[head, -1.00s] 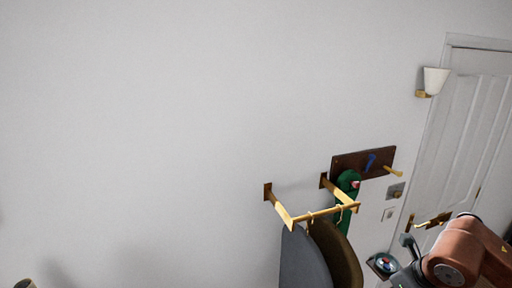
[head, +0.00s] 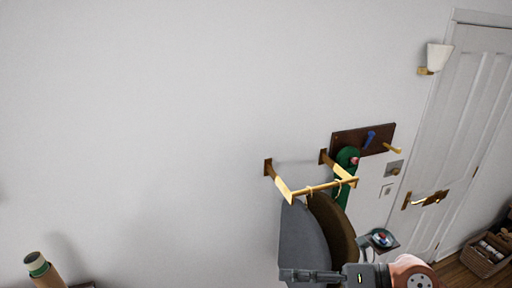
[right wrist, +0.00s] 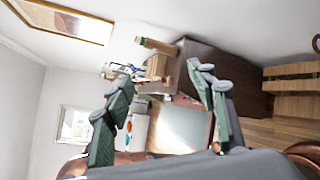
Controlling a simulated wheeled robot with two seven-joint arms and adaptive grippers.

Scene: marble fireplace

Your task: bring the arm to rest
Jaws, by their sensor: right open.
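My right gripper (head: 290,275) is at the bottom of the head view. Its fingers point left across the lower part of a grey hanging garment (head: 305,240). I cannot tell whether they touch it. In the right wrist view the two fingers of this gripper (right wrist: 158,82) stand wide apart with nothing between them. Part of my right arm (head: 408,272) shows behind the gripper, at the bottom edge of the head view. My left gripper is not in view.
The grey garment and a brown one (head: 335,225) hang from a brass rail (head: 325,187). A dark hook board (head: 345,143) and a door (head: 465,140) are to the right. A basket (head: 483,257) stands lower right. A brown tube (head: 45,272) is lower left. The wall between is bare.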

